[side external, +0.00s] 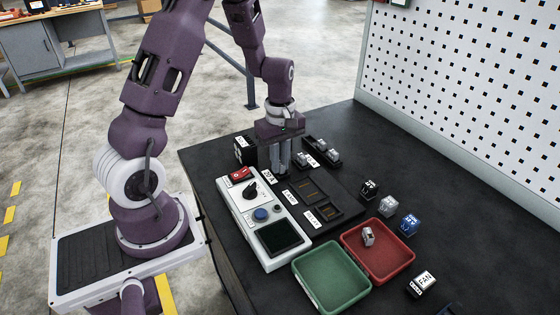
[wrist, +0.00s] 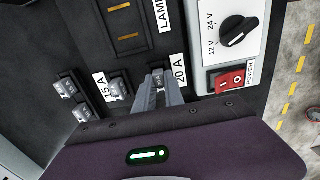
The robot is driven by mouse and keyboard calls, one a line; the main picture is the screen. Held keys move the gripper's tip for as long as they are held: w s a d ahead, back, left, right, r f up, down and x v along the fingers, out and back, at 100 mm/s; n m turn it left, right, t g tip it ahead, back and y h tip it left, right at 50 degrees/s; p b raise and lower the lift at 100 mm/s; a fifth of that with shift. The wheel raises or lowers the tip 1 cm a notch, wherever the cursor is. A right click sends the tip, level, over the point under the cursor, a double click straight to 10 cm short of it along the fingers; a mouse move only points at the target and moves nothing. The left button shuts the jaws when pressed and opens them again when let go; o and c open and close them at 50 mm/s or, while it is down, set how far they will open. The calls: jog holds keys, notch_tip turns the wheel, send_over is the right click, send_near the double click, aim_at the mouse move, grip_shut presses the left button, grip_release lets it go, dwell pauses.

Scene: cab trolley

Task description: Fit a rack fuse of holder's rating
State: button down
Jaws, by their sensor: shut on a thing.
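My gripper (side external: 280,171) points down at the fuse rack, behind the tester, with its fingers near the label reading 20 A (wrist: 180,70). In the wrist view the fingers (wrist: 159,82) are closed on a small pale fuse (wrist: 157,72), mostly hidden between them. I cannot tell whether it is still seated. A grey fuse (wrist: 117,87) sits beside the label reading 15 A (wrist: 101,86). Two more grey fuses (wrist: 66,84) stand farther left. The holder panel (side external: 335,190) has dark recesses, one with brass contacts (wrist: 125,37) by a label starting LAM (wrist: 164,15).
The white tester (side external: 290,252) has a red power switch (side external: 239,174), a knob and a blue button. A green tray (side external: 331,275) is empty; a red tray (side external: 378,251) holds one grey part (side external: 367,236). Several loose blocks, including a blue one (side external: 410,224), lie on the right.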

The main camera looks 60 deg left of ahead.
jog(key=c, duration=1.3)
grip_release()
jog(key=shift+c, duration=0.2)
notch_tip(320, 180, up, 7)
jog(key=shift+f, duration=0.1)
jog(key=s+d+r+m+t, duration=0.2)
jog(key=s+d+r+m, duration=0.3)
jog(key=d+r+m, duration=0.45)
jog(key=s+d+r+m+t, duration=0.1)
jog(key=s+d+r+m, duration=0.1)
jog(key=s+m, duration=0.2)
jog(key=s+d+r+m+t, duration=0.2)
jog(key=s+d+r+m, duration=0.1)
jog(key=s, duration=0.5)
jog(key=shift+s+d+r+m+t, duration=0.3)
jog(key=shift+r+m, duration=0.05)
jog(key=shift+m, duration=0.4)
